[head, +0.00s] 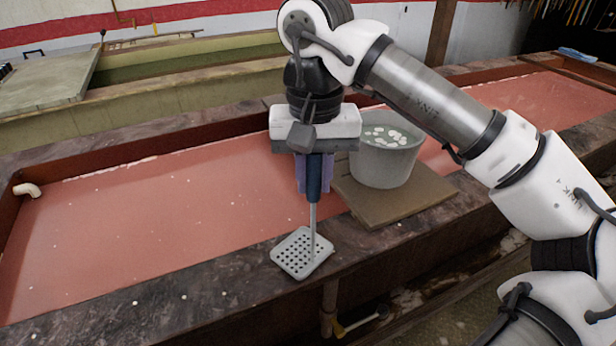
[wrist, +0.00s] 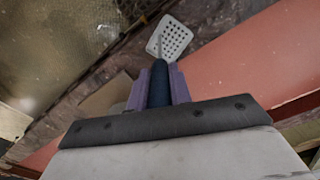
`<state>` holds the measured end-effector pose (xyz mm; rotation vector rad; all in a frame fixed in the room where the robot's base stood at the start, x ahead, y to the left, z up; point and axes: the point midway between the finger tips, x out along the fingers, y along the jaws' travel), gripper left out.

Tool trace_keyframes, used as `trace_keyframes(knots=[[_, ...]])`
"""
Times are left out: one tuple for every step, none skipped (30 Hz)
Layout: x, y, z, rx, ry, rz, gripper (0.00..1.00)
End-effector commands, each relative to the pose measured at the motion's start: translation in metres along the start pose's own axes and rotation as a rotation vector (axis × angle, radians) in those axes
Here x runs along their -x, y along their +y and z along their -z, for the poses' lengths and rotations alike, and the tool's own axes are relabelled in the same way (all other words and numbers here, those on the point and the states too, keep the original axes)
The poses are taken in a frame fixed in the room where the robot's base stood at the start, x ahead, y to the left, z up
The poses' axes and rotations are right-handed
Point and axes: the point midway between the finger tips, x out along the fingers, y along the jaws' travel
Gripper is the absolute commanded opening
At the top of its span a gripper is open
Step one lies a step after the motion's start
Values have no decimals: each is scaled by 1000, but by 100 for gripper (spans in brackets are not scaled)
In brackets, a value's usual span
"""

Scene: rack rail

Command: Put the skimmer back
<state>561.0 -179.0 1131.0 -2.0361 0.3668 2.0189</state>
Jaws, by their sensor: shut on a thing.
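The skimmer (head: 302,253) has a dark blue handle, a thin grey shaft and a square, light grey perforated head. My gripper (head: 314,185) is shut on the blue handle and points down, with the skimmer hanging below it. In the head view the skimmer head appears over the front rim of the red tank; I cannot tell whether it touches the rim. The wrist view shows the purple fingers (wrist: 159,86) on both sides of the handle, with the skimmer head (wrist: 170,38) beyond them. I cannot make out a rail or hook for the skimmer in either view.
A grey bucket (head: 383,165) with white pieces in liquid stands on a brown board (head: 400,206) across the tank edge, just right of my gripper. The red tank (head: 130,215) spreads left and right. A white pipe elbow (head: 27,190) is at the far left. A pipe with a yellow handle (head: 352,325) is below the rim.

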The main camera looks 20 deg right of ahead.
Motion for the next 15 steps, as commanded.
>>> trace_keyframes(knots=[[1, 0, 0, 0, 1, 0, 0], [1, 0, 0, 0, 1, 0, 0], [0, 0, 0, 0, 1, 0, 0], [-1, 0, 0, 0, 1, 0, 0], [-2, 0, 0, 1, 1, 0, 0], [-4, 0, 0, 1, 1, 1, 0], [-5, 0, 0, 1, 1, 1, 0], [-4, 0, 0, 1, 1, 0, 23], [-3, 0, 0, 1, 1, 0, 28], [-3, 0, 0, 1, 0, 0, 32], [-3, 0, 0, 1, 0, 0, 36], [-3, 0, 0, 1, 0, 0, 41], [-3, 0, 0, 1, 0, 0, 42], [-3, 0, 0, 1, 0, 0, 42], [-3, 0, 0, 1, 0, 0, 42]])
